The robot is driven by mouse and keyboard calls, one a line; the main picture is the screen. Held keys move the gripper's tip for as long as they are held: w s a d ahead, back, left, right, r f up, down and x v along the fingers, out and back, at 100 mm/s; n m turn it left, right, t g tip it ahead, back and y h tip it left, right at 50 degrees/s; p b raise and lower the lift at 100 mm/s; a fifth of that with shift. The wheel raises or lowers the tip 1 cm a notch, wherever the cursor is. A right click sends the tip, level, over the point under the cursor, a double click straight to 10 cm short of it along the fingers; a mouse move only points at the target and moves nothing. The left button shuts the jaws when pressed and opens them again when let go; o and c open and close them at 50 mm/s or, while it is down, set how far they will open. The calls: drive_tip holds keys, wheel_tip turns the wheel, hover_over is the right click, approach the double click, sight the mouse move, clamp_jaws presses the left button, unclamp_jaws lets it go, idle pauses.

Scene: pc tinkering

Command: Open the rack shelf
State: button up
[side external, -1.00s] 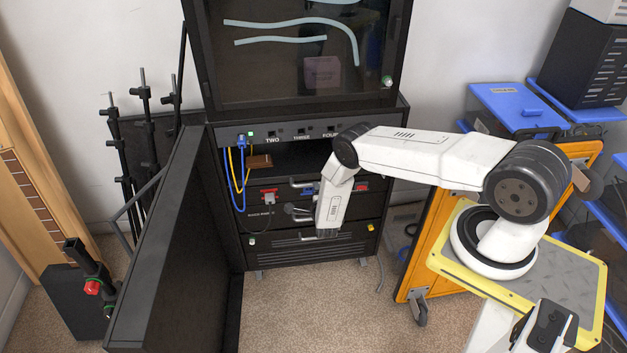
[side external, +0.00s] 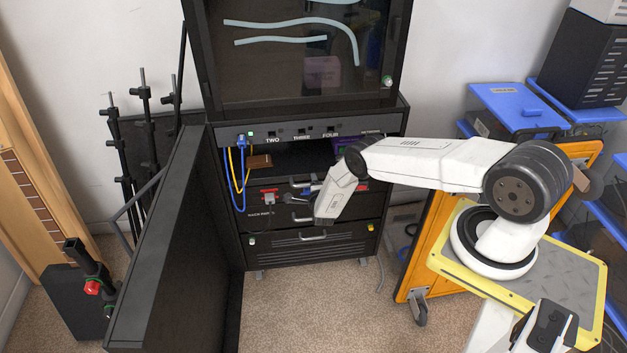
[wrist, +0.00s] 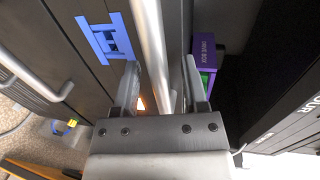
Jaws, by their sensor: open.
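The black rack (side external: 257,215) stands open at the front, with silver-handled drawers below an open compartment. The upper drawer's handle (side external: 302,183) shows in the side view. In the wrist view this silver bar (wrist: 152,45) runs lengthwise between the two fingers. My gripper (side external: 298,198) is at the drawer fronts; in the wrist view its fingers (wrist: 162,85) are apart, one on each side of the bar. I cannot tell whether either finger touches it. Another drawer handle (wrist: 42,88) shows at the wrist view's left. The lower drawer's handle (side external: 313,237) is in the side view.
A purple box (wrist: 207,55) sits in the compartment beside the handle. Blue and yellow cables (side external: 238,180) hang at the rack's left. The open black door (side external: 175,235) stands left. Carpet before the rack is clear.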

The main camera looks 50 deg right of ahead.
clamp_jaws()
idle(1.4)
